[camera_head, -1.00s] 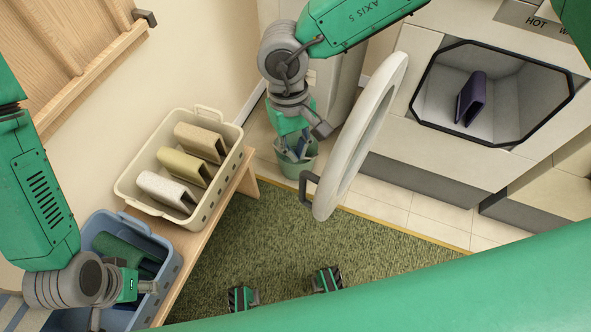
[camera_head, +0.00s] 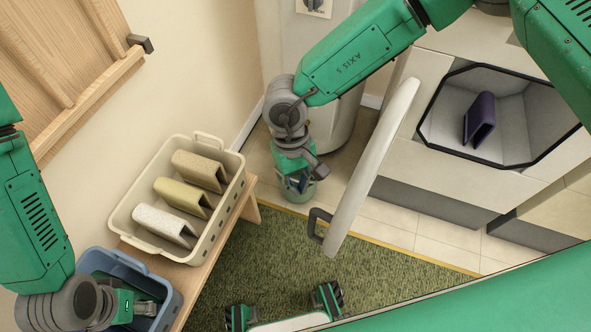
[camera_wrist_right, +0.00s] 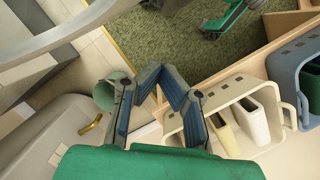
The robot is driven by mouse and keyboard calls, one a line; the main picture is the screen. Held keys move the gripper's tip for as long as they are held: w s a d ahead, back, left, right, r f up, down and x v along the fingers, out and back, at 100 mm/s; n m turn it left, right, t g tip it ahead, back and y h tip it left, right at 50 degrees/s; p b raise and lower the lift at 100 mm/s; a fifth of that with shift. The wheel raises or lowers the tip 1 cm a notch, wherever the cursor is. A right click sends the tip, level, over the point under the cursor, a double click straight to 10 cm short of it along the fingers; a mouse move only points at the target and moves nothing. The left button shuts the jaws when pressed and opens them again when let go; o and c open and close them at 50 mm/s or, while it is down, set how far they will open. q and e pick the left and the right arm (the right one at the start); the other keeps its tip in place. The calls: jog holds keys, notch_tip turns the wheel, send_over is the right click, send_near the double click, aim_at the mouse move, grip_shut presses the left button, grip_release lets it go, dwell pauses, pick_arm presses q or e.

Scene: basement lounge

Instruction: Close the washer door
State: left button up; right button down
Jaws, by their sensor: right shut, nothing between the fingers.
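The washer door (camera_head: 371,165) is a pale ring standing open, seen nearly edge-on, with a dark handle (camera_head: 318,225) at its lower end. The door's curved rim also shows at upper left in the right wrist view (camera_wrist_right: 62,37). The washer opening (camera_head: 428,118) is dark-rimmed and uncovered, with a dark purple folded item (camera_head: 480,119) inside. My right gripper (camera_head: 299,183) hangs left of the door, apparently apart from it. Its blue-padded fingers (camera_wrist_right: 165,72) are shut and empty. My left gripper (camera_head: 146,308) is over the blue basket; its finger state is unclear.
A cream basket (camera_head: 128,190) with several folded cloths stands on a wooden bench (camera_head: 215,243) at left. The blue basket (camera_head: 172,322) sits nearer. A green bin (camera_head: 297,192) is on the floor below my right gripper. Green carpet (camera_head: 265,260) lies open before the door.

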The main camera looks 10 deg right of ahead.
jog(key=s, duration=0.1)
jog(key=s+f, duration=0.1)
jog(key=s, duration=0.1)
jog(key=s+d, duration=0.1)
jog(key=shift+s+f, duration=0.25)
jog(key=shift+f, duration=0.15)
jog(key=shift+s, duration=0.1)
